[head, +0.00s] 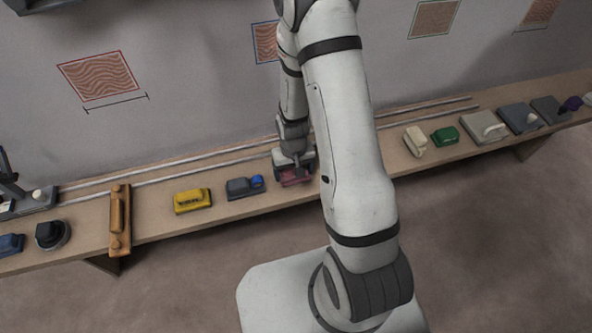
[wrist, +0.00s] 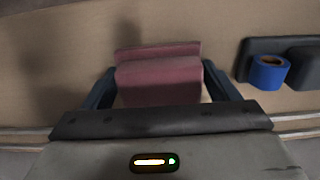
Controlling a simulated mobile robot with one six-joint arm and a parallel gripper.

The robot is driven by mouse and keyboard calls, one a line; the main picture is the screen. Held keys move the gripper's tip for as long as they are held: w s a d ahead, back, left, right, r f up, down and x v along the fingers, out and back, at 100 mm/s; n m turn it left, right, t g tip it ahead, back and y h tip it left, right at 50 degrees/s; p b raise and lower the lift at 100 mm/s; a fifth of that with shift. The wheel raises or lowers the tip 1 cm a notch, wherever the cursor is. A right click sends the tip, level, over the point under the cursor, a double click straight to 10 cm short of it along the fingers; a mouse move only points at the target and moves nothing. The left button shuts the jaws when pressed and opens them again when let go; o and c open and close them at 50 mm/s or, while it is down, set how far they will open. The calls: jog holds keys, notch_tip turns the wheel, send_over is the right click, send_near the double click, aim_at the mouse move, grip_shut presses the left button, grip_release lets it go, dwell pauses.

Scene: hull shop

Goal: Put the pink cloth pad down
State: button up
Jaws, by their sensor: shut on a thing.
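The pink cloth pad (wrist: 158,80) is a dusky pink block with a raised top part, held between the two dark fingers of my gripper (wrist: 160,92) in the wrist view. In the head view the pad (head: 294,180) shows below my gripper (head: 294,172), over the front part of the long wooden bench (head: 150,222). My gripper is shut on it. I cannot tell whether the pad's underside touches the bench.
A dark block with a blue roll (head: 256,181) is close beside the pad; the roll also shows in the wrist view (wrist: 268,72). A yellow block (head: 192,200) lies farther left. Cream (head: 415,140) and green (head: 445,136) blocks stand right. Rails (head: 225,158) run along the back.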

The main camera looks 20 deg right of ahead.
jog(key=shift+f, duration=0.2)
jog(key=shift+f, duration=0.15)
jog(key=o, duration=0.8)
jog(key=shift+r, duration=0.2)
jog(key=s+r+t+p, duration=0.1)
jog(key=s+r, duration=0.1)
jog(key=r, duration=1)
jog(key=s+r, duration=0.3)
jog(key=r, duration=1)
jog(key=shift+t, duration=0.6)
jog(key=s+r, duration=0.2)
jog(key=s, duration=0.1)
jog(key=s+r, duration=0.2)
jog(key=r, duration=0.1)
jog(key=s+r, duration=0.3)
jog(key=shift+s+d, duration=0.3)
jog(key=shift+d, duration=0.05)
